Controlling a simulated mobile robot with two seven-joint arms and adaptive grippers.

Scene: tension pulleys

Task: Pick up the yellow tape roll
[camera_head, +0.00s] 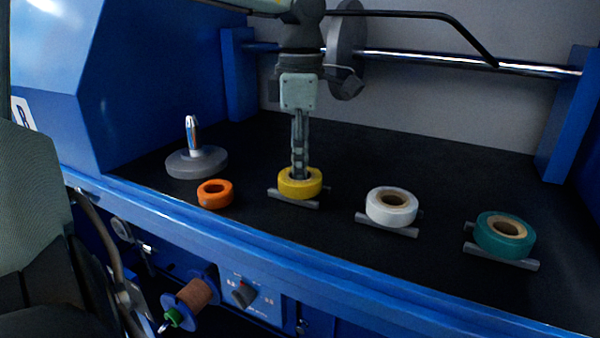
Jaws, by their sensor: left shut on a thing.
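The yellow tape roll (300,190) lies flat on a small grey holder in the middle of the black work surface. My left gripper (299,174) points straight down over it, with its fingers at the roll's far side and centre. The gripper is shut on the roll, which still appears to rest at the holder's height. The fingertips are partly hidden by the roll. My right gripper is not in view.
An orange roll (215,194) and a grey disc with an upright spindle (196,162) stand to the left. A white roll (391,207) and a teal roll (504,235) sit on holders to the right. A metal rod (430,59) spans the back. A blue edge (330,267) runs in front.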

